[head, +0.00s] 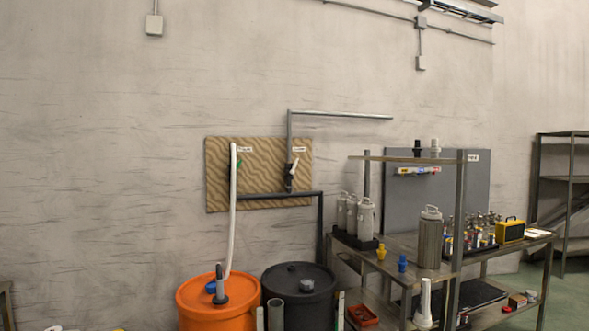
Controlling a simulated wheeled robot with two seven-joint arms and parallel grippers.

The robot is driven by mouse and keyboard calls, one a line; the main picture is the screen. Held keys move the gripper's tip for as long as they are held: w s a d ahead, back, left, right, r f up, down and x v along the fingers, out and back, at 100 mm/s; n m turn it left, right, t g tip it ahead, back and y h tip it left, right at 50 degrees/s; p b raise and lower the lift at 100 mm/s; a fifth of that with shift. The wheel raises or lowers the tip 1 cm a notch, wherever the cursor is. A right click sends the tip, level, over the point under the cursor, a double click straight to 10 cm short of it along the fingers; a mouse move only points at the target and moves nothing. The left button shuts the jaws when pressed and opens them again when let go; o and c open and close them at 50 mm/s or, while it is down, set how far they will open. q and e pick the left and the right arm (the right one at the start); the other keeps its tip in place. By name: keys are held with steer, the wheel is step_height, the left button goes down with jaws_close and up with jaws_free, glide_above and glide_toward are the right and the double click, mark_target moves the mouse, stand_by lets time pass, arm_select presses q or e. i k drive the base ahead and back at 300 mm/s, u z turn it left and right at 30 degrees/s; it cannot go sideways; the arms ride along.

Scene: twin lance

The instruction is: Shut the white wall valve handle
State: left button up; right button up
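A patterned tan board (262,183) is mounted on the wall left of centre. On its right side, a small white valve handle (294,168) sits on a vertical grey pipe (289,135), under a small label. The handle looks tilted relative to the pipe, but it is too small to tell its exact position. On the board's left side, a small green part (239,163) shows beside a long white pipe (233,210). Neither of my grippers can be seen in the head view.
An orange drum (205,313) and a black drum (310,295) stand below the board. A metal shelf bench (402,246) with grey canisters (366,218), bottles and a yellow box (510,231) stands to the right. The wall left of the board is bare.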

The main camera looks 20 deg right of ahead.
mark_target(292, 172)
steer(key=z, duration=0.05)
steer(key=i, duration=2.4)
steer(key=z, duration=1.5)
